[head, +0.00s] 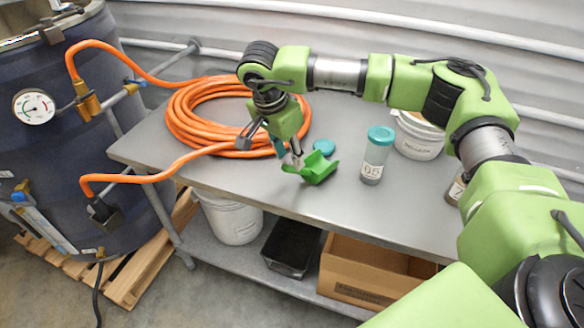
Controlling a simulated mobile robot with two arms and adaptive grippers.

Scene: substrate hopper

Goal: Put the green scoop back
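The green scoop (316,168) is near the front edge of the grey metal table. I cannot tell whether it rests on the tabletop or sits slightly above it. My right gripper (272,147) reaches down from above, just left of the scoop. Its fingers look spread apart, and the right-hand fingertip overlaps or touches the scoop's left end. No clear hold on the scoop shows, and any handle is hidden. My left gripper is out of view.
An orange hose coil (200,112) lies behind and left of the gripper. A teal lid (324,146), a teal-capped jar (373,165) and a white bucket (417,145) stand right. A shelf below holds a cardboard box (365,275) and black tray (291,250).

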